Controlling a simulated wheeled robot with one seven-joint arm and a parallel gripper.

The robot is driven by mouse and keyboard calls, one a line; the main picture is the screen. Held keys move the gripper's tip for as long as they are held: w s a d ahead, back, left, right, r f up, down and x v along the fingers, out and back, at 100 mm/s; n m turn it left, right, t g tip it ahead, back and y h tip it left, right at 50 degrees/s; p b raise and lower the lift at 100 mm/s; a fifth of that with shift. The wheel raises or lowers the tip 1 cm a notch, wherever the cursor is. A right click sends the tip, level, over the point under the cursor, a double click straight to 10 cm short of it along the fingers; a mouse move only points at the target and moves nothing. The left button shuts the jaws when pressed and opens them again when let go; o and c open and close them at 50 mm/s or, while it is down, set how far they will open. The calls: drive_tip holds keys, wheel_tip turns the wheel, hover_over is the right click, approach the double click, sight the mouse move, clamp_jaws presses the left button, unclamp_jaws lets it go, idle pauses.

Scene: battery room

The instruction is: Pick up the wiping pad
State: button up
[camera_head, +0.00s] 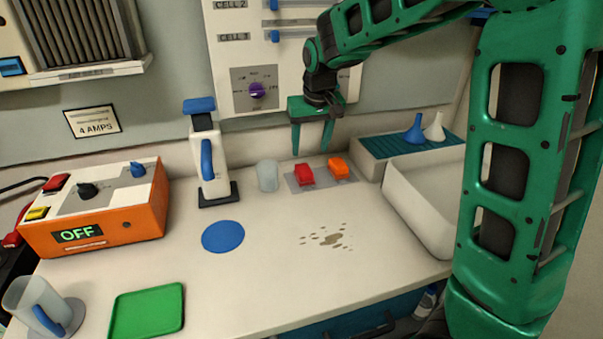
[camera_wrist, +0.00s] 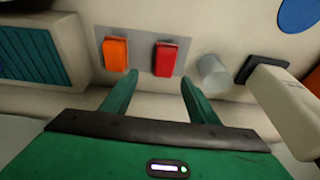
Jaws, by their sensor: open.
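A red block (camera_head: 304,175) and an orange block (camera_head: 337,168) sit side by side on a flat grey plate (camera_head: 321,183) at the back of the counter. Nothing is labelled as a wiping pad, and I cannot tell for sure which thing it is. My gripper (camera_head: 312,150) is open and empty, pointing down above the two blocks. In the wrist view, the red block (camera_wrist: 166,58) lies just beyond the gap between the fingers and the orange block (camera_wrist: 116,54) is near the left finger. The fingers appear apart from both.
A clear cup (camera_head: 267,176) and a white press with a blue handle (camera_head: 208,160) stand left. A white bin (camera_head: 425,205) and a teal rack with funnels (camera_head: 395,145) are right. A brown stain (camera_head: 328,238), blue disc (camera_head: 222,237) and green tray (camera_head: 147,311) are in front.

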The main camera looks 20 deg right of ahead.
sight(304, 169)
drive_tip(key=f, duration=0.2)
drive_tip(key=w+a+f, duration=0.1)
drive_tip(key=shift+a+f, duration=0.1)
drive_tip(key=shift+f, duration=0.2)
drive_tip(key=shift+s+x, duration=0.15)
drive_tip(key=shift+x, duration=1.15)
drive_tip(key=shift+s+x, duration=0.1)
drive_tip(key=shift+x, duration=1.2)
drive_tip(key=c, duration=1)
